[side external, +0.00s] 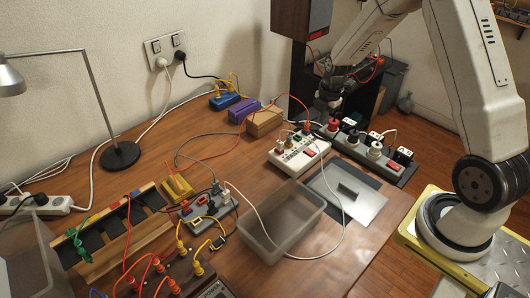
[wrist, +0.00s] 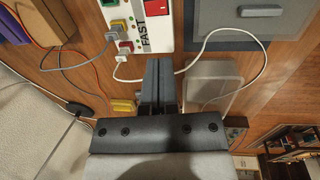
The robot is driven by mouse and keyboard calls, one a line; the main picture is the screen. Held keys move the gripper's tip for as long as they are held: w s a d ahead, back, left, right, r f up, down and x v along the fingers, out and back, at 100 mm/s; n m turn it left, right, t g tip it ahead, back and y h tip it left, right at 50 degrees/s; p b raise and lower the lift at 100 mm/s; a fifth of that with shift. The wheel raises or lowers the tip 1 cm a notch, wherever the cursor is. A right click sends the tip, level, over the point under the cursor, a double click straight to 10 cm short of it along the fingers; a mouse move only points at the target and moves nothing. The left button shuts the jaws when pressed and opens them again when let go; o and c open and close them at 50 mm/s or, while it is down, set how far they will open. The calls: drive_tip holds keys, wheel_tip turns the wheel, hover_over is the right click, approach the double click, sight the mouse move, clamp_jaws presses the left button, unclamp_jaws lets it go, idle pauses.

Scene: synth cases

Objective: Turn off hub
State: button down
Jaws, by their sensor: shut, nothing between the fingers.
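A white hub (side external: 300,153) with a red switch (side external: 310,153) and several plugs stands on the table right of centre. In the wrist view the white hub (wrist: 130,25) is at the top, with the red switch (wrist: 156,7) beside the word "FAST". I cannot tell if the switch is on or off. Other hubs show in the side view: a grey one (side external: 208,208) with red switches and a dark grey strip (side external: 375,153) with several plugs. My gripper (side external: 331,108) is above the table near the dark strip. In the wrist view my gripper (wrist: 158,62) is shut and empty, its tips just below the white hub's edge.
A clear bin (side external: 283,215) stands in front of the white hub, beside a grey plate (side external: 345,195). Purple (side external: 243,110) and wooden (side external: 265,122) blocks are behind. A wooden rack (side external: 120,235), lamp (side external: 120,155) and many loose cables crowd the left.

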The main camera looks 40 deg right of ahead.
sight(312, 153)
drive_tip(key=shift+r, duration=0.1)
idle(0.3)
drive_tip(key=shift+w+a+r, duration=0.15)
drive_tip(key=shift+w, duration=0.6)
drive_tip(key=shift+w+f, duration=0.3)
drive_tip(key=shift+f, duration=2)
drive_tip(key=shift+w+f, duration=0.25)
drive_tip(key=shift+f, duration=2.1)
drive_tip(key=shift+w+f, duration=0.3)
drive_tip(key=shift+f, duration=2)
drive_tip(key=shift+f, duration=0.45)
drive_tip(key=shift+s, duration=0.9)
